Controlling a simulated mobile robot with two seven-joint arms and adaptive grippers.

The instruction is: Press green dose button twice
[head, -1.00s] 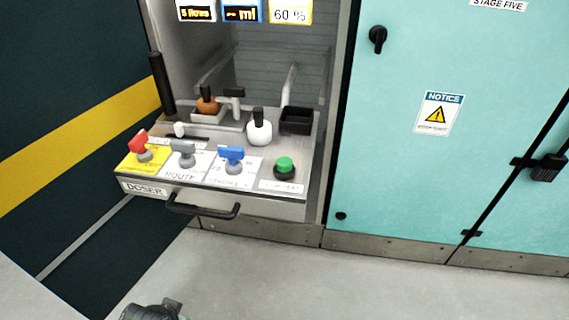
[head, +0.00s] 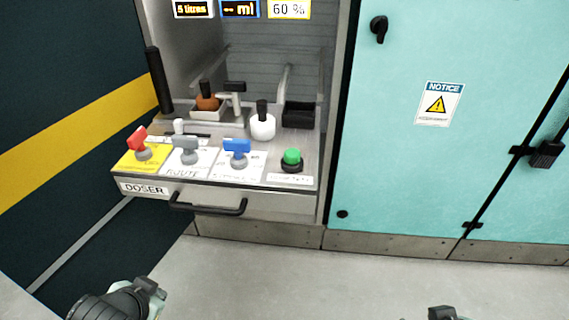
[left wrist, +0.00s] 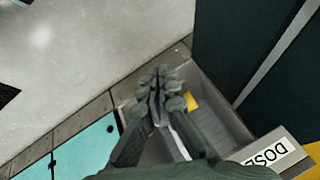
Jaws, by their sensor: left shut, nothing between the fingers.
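The green dose button (head: 291,157) is a round green cap on a black base at the right end of the doser panel (head: 240,200) in the head view. The button cannot be made out in the left wrist view. My left gripper (left wrist: 158,93) is shut and empty in the left wrist view, with its fingers in front of a grey tray-like part of the doser. In the head view my left arm's end (head: 145,288) shows at the bottom left, well below and apart from the button. A dark part of my right arm (head: 442,313) just shows at the bottom edge; its fingers are hidden.
Red (head: 140,140), grey (head: 187,150) and blue (head: 236,152) levers stand left of the button. A white bottle (head: 262,123) and a black tray (head: 298,115) stand behind. A black handle (head: 208,207) juts from the front. Floor before the doser is clear.

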